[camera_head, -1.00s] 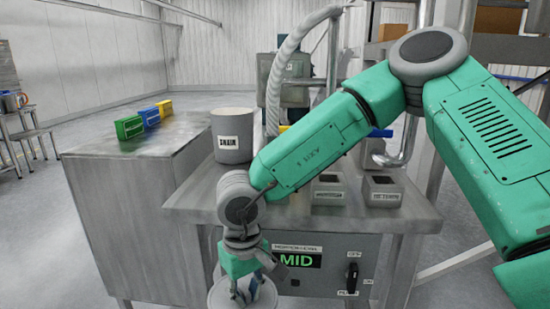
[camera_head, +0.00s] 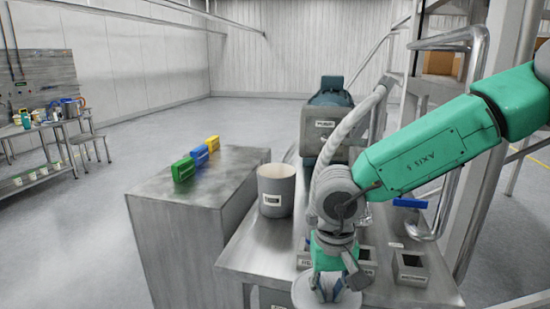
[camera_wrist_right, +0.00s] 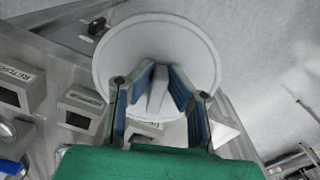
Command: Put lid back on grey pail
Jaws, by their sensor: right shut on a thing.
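The grey pail (camera_head: 276,190) stands upright on the metal table, with a white label on its side. No lid is seen on it. My right gripper (camera_head: 325,287) is shut on the lid's handle, and the pale round lid (camera_head: 311,296) hangs below it at the bottom of the head view, right of and nearer than the pail. In the right wrist view the lid (camera_wrist_right: 115,50) is a broad white disc, its raised handle between the fingers of the right gripper (camera_wrist_right: 157,85). My left gripper is not in view.
Grey open-topped bins (camera_head: 410,268) stand on the metal table (camera_head: 250,250), right of my gripper. A pump (camera_head: 325,115) and a thick hose (camera_head: 350,125) rise behind.

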